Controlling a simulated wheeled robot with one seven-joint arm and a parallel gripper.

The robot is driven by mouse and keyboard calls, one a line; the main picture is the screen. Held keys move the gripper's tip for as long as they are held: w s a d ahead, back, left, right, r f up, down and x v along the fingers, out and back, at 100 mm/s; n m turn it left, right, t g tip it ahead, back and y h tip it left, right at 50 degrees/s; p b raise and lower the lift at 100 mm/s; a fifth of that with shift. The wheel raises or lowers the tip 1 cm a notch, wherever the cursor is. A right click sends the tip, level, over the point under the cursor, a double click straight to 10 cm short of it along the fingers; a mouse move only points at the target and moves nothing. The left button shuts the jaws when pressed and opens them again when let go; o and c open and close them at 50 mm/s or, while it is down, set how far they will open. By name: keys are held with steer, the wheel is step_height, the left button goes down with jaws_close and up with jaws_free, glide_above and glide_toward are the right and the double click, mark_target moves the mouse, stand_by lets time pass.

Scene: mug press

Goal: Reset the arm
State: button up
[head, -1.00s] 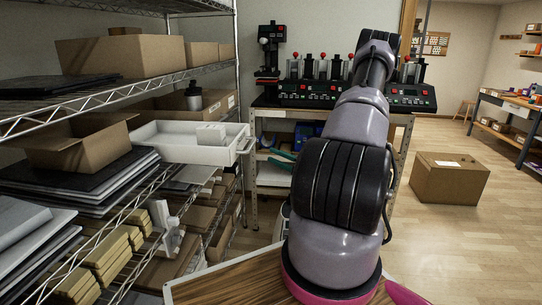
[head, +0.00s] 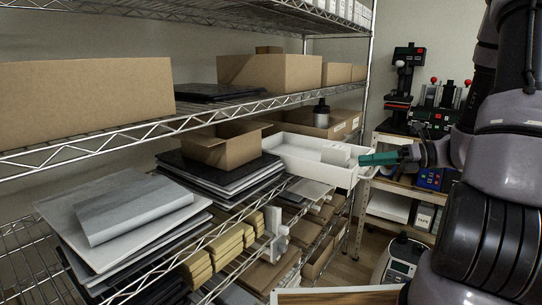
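My arm fills the right edge of the head view. My gripper (head: 378,158), with teal fingers, points left at the right end of a white bin (head: 300,160) on the wire shelf. The fingertips overlap the bin's end in the picture; I cannot tell whether they touch it. The fingers are seen side-on, so their opening does not show. No held object is visible.
The wire shelving holds an open cardboard box (head: 222,147), closed boxes (head: 270,72), dark flat sheets and a grey slab (head: 133,210). A press (head: 403,75) and red-knobbed machines stand on a bench at the back right. A wooden board (head: 335,297) shows at the bottom.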

steer(key=s+a+r+n+g+h, duration=0.2)
steer(key=s+r+n+h, duration=0.15)
steer(key=n, duration=0.35)
steer(key=s+a+r+n+g+h, duration=0.2)
steer(key=s+a+r+n+h, duration=0.1)
steer(key=s+n, duration=0.25)
steer(key=s+d+r+n+t+h, duration=0.1)
steer(key=s+r+n+t+h, duration=0.1)
steer(key=r+n, duration=0.3)
steer(key=s+d+r+n+t+h, duration=0.2)
steer(key=r+n+t+h, duration=0.2)
steer(key=r+n+t, duration=0.1)
steer(key=r+n, duration=0.1)
steer(key=n, duration=0.1)
steer(key=shift+s+r+n, duration=0.15)
steer(key=shift+r+n, duration=0.1)
steer(key=shift+n, duration=0.1)
steer(key=shift+a, duration=0.2)
